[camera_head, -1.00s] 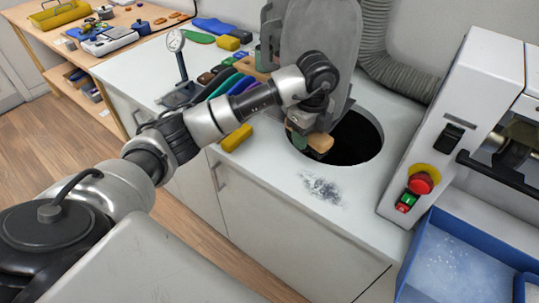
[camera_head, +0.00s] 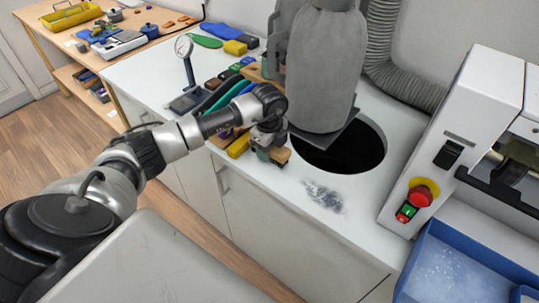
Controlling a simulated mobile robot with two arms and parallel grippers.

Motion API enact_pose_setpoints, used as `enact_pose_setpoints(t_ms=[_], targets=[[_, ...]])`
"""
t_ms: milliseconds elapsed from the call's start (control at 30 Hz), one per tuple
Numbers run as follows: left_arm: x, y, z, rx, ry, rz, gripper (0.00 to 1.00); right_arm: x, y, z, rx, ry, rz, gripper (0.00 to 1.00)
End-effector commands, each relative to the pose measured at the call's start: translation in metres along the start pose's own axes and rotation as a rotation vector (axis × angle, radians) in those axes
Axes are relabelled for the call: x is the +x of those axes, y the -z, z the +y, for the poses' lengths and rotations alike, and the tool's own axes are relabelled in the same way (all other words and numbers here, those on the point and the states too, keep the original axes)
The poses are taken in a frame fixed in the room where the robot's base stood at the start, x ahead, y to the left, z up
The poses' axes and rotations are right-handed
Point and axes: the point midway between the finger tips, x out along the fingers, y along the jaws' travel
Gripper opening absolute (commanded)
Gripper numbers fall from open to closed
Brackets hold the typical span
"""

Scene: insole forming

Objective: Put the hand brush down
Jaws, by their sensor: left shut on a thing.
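My left gripper (camera_head: 268,140) is shut on the hand brush (camera_head: 281,156), and the fingers hide most of it. A light brown wooden end of the brush shows just below the gripper, near the counter's front edge and left of the round hole. I cannot tell whether the brush touches the white counter (camera_head: 310,167). My right gripper is not in view.
A patch of grey dust (camera_head: 323,196) lies in front of the round dark hole (camera_head: 350,150). Coloured blocks, including a yellow one (camera_head: 239,145), lie left of the gripper. A dial gauge (camera_head: 184,50) stands farther back. A blue tray (camera_head: 465,265) is at right.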

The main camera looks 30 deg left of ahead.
Motion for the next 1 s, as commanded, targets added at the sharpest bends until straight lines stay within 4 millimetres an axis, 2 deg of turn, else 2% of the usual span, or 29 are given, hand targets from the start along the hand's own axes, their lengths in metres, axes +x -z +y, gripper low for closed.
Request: enact_pose_setpoints(t_ms=[200,600,633,700,800,1000], targets=[[0.03,0.001,0.001,0.001,-0.004,0.001,0.08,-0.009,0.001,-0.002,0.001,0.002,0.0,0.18],[0.037,0.001,0.0,0.001,-0.002,0.001,0.08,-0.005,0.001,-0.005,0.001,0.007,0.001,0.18],[0.037,0.001,0.0,0.001,-0.002,0.001,0.47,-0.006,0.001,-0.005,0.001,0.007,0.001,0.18],[0.036,0.001,0.001,0.002,-0.002,0.001,0.58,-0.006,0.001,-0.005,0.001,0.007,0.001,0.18],[0.036,0.001,0.001,0.002,-0.003,0.001,0.7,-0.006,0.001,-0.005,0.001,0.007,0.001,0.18],[0.036,0.001,0.001,0.002,-0.003,0.001,0.7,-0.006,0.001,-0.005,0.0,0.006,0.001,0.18]])
